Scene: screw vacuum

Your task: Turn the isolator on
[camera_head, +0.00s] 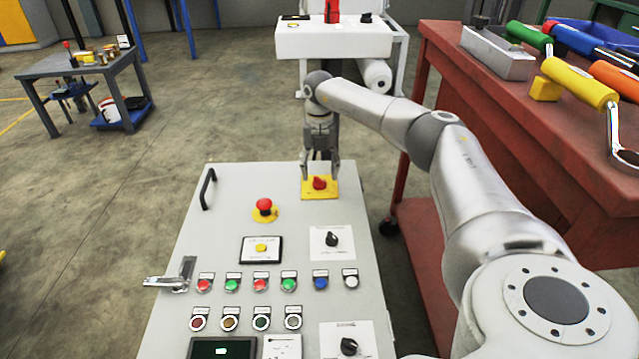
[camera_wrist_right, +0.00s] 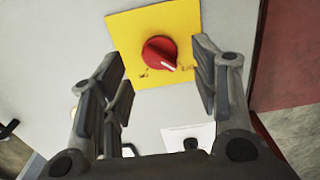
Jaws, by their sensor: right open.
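The isolator is a red rotary knob (camera_head: 319,183) on a yellow square plate (camera_head: 320,194), at the far right of the grey control panel (camera_head: 222,230). In the right wrist view the red knob (camera_wrist_right: 160,53) sits on its yellow plate (camera_wrist_right: 190,20), with a white pointer mark toward the lower right. My right gripper (camera_head: 321,173) is at the knob from above in the head view. In the right wrist view its fingers (camera_wrist_right: 162,82) are open on either side of the knob, with nothing between them visibly gripped. Whether a finger touches the knob cannot be told. My left gripper is not in view.
A red emergency button (camera_head: 264,205), a black selector (camera_head: 332,239) and several coloured buttons are on the same panel. A black handle (camera_head: 207,188) stands at its left edge. A red workbench (camera_head: 480,110) with tools is close on the right. Open floor lies left.

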